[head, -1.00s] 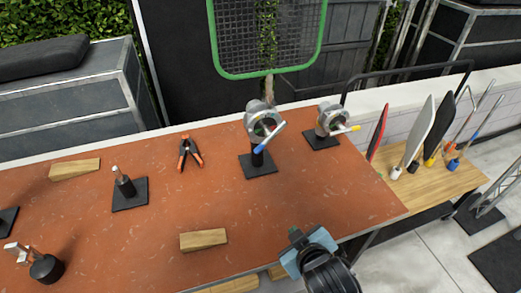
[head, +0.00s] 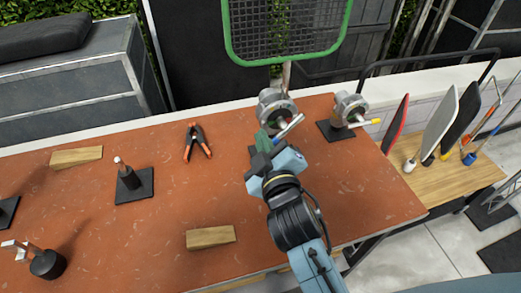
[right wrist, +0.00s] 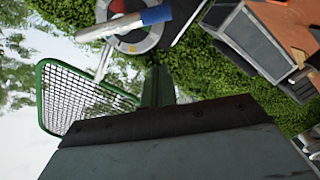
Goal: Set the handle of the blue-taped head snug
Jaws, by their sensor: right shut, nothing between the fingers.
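The blue-taped head (head: 275,104) is a round grey grip head on the table's far side. Its silver handle with a blue-taped end (head: 290,127) points up and to the right. My right gripper (head: 264,143) is shut and empty, just in front of and below the head, hiding its stem and base. I cannot tell whether it touches the head. In the right wrist view the blue-taped handle (right wrist: 125,24) crosses the head's disc at the top, beyond the shut green fingers (right wrist: 158,88), with a visible gap in the picture. My left gripper is out of view.
A similar head with a yellow-taped handle (head: 352,108) stands close on the right. Behind is a green-framed mesh panel (head: 285,30). An orange-handled clamp (head: 197,142), wooden wedges (head: 210,237) and a dark post (head: 127,175) lie or stand on the red table (head: 100,235).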

